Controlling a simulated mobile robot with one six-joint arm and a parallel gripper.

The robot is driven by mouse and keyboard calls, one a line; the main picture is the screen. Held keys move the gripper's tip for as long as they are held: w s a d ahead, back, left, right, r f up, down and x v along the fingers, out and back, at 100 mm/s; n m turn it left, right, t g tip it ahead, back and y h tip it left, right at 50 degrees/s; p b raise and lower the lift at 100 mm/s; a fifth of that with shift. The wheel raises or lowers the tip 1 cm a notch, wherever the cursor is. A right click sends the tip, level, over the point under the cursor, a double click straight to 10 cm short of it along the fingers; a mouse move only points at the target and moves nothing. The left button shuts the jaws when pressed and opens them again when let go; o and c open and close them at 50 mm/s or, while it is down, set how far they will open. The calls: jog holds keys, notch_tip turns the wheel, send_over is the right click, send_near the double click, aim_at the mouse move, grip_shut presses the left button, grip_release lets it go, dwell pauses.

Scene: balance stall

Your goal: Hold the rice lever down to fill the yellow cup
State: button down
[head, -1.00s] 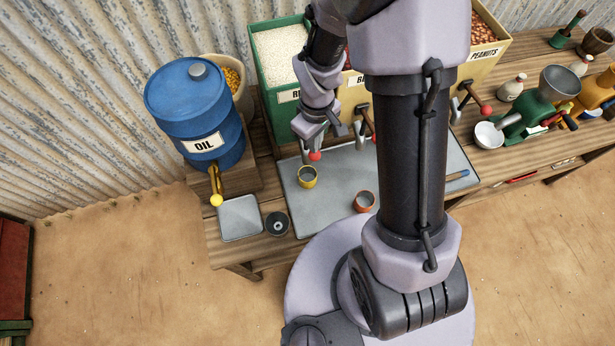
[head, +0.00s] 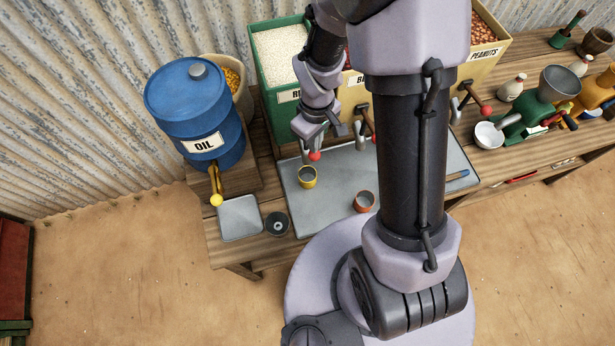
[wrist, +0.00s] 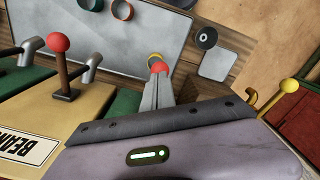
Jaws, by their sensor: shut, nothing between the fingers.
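The yellow cup (head: 307,181) stands upright on the grey metal tray in the head view, below the rice bin's front. Only part of its rim (wrist: 154,56) shows in the wrist view, behind the red knob. The rice lever's red knob (head: 315,156) is right at my fingertips; it also shows in the wrist view (wrist: 159,67). My gripper (head: 308,152) is shut with nothing between its fingers, which reach to the knob (wrist: 155,84). I cannot tell firm contact. The green rice bin (head: 277,98) holds white grain. The cup's fill cannot be told.
An orange cup (head: 365,201) stands to the right on the tray (head: 335,206). The beans lever (wrist: 60,62) is beside the rice lever. The blue oil drum (head: 196,105), a grey square pan (head: 239,218) and a dark round dish (head: 277,223) are at left.

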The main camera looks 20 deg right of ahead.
notch_tip(320, 180, down, 6)
jog(key=b, duration=0.5)
jog(key=shift+r, duration=0.55)
dwell(2.2)
notch_tip(320, 180, up, 5)
jog(key=p, duration=0.4)
jog(key=shift+r, duration=0.2)
jog(key=shift+f, duration=0.25)
